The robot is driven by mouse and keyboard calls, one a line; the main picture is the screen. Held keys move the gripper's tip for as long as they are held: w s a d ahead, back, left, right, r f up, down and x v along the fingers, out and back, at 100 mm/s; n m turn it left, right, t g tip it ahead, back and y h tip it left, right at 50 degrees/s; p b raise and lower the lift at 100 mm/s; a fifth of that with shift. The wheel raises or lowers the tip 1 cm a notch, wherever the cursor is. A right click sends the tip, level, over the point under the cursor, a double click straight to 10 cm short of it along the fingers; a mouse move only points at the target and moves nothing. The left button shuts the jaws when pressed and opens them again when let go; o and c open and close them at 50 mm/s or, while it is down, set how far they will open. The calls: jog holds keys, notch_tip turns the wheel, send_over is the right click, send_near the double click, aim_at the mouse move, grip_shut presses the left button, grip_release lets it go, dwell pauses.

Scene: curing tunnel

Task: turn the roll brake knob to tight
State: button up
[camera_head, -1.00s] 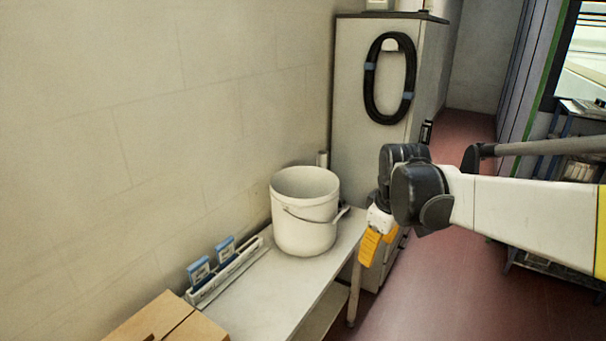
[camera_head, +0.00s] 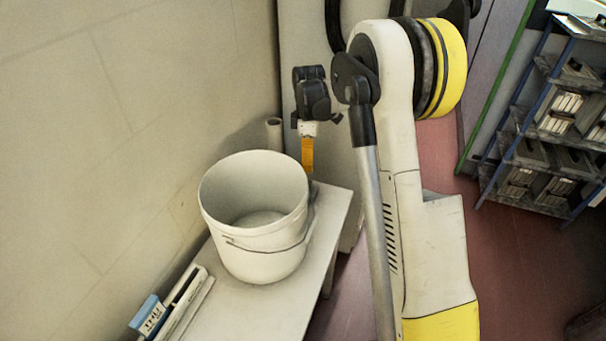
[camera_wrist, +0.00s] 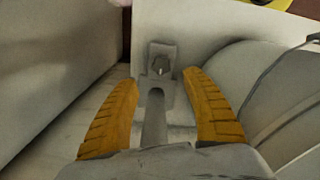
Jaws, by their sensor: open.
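In the wrist view a small dark knob (camera_wrist: 160,66) sits on a grey bracket plate, just beyond my fingertips. I take it for the roll brake knob; its setting is too small to read. My gripper (camera_wrist: 158,82) is open, its two yellow fingers either side of the line to the knob, not visibly touching it. A grey bar (camera_wrist: 154,120) runs between the fingers toward the bracket. In the head view my gripper (camera_head: 308,154) points down behind the bucket's right rim; the knob is not visible there.
A white bucket (camera_head: 258,250) stands on the bench (camera_head: 262,310), close to my gripper; its curved side appears at right in the wrist view (camera_wrist: 280,90). A pale upright tube (camera_head: 274,132) stands behind it. The wall is left. A blue-framed shelf (camera_head: 545,130) stands far right.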

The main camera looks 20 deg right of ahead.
aim_at(308, 182)
notch_tip(308, 182, down, 10)
jog(key=b, duration=0.3)
jog(key=shift+s+r, duration=0.15)
jog(key=shift+r, duration=0.1)
jog(key=c, duration=1.2)
